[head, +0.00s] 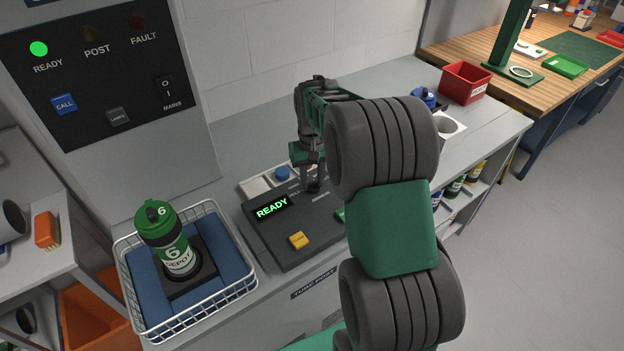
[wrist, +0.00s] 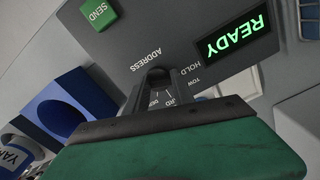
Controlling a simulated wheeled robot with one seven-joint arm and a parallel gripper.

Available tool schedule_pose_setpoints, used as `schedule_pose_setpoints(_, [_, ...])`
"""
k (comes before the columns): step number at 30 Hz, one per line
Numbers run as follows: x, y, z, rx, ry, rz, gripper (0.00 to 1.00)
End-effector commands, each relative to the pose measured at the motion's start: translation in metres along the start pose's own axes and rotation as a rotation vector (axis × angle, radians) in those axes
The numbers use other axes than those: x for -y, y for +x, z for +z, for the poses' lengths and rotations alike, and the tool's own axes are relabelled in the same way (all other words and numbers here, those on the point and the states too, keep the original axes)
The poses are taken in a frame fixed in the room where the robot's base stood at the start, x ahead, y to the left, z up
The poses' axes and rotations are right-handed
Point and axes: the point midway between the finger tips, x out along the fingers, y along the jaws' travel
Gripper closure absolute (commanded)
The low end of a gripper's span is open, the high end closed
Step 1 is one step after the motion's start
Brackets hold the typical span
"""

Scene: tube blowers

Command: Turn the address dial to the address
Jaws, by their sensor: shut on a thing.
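The dark control console (head: 322,240) has a lit green READY display (head: 272,207); in the wrist view this display (wrist: 236,32) appears upside down. My gripper (head: 312,188) is lowered to the console behind the display. In the wrist view, my gripper (wrist: 160,78) is shut on the address dial, beside the ADDRESS print. The fingers hide most of the dial, so its pointer setting cannot be read. HOLD and part of another label show around it. A green-capped carrier (head: 171,240) marked 6 DEPOT stands in the wire basket (head: 243,292).
A yellow button (head: 298,240) and a green SEND button (wrist: 99,14) are on the console. A wall panel (head: 95,75) shows a lit READY lamp. A red bin (head: 465,83) and a blue-topped item (head: 422,97) stand farther along the counter. My arm covers the console's right side.

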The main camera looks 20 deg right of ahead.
Motion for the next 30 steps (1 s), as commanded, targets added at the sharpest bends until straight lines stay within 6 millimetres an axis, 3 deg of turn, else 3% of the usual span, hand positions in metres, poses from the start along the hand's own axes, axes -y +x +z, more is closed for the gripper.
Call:
schedule_pose_setpoints(3, [0.000,-0.001,-0.001,-0.002,-0.002,0.000,1.00])
schedule_pose_setpoints(4, [0.000,-0.001,-0.001,-0.002,-0.001,0.000,0.70])
schedule_pose_setpoints(12, [0.000,-0.001,0.000,-0.001,0.000,0.000,0.49])
schedule_pose_setpoints(20, [0.000,-0.003,0.000,-0.001,0.001,0.000,0.49])
schedule_pose_setpoints(30, [0.000,-0.063,-0.001,-0.005,0.000,0.000,0.49])
